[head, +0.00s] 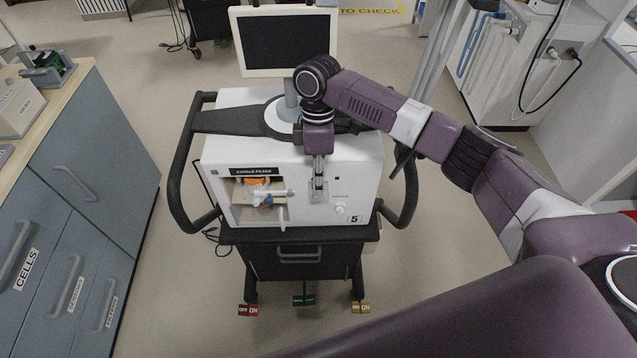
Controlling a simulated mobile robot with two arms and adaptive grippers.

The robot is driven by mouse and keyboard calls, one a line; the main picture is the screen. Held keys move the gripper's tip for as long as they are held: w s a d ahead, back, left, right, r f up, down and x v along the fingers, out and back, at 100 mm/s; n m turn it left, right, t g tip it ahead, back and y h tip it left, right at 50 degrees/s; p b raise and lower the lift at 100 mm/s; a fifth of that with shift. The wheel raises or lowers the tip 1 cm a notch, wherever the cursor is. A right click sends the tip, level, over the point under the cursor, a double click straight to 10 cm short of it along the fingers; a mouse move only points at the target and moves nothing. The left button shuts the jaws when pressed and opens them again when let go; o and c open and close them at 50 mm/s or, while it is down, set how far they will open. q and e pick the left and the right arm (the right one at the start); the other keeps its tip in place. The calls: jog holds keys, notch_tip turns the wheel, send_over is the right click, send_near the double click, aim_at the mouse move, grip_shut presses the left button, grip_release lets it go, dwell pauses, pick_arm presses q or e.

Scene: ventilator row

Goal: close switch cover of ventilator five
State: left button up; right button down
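The ventilator (360,170) is a white box on a dark cart, with a small "5" at the lower right of its front. A small grey switch housing (318,194) is on the front panel, right of the filter window. Its cover is too small and too hidden by my gripper to tell how far open it is. My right gripper (318,175) points down in front of the panel, at the top of this housing. Contact and finger gap cannot be made out. My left gripper is not in view.
A monitor (286,42) stands on the ventilator. Black side handles (178,170) flank it. A knob (341,209) sits right of the switch. A drawer cabinet (90,190) stands left, with clear floor between.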

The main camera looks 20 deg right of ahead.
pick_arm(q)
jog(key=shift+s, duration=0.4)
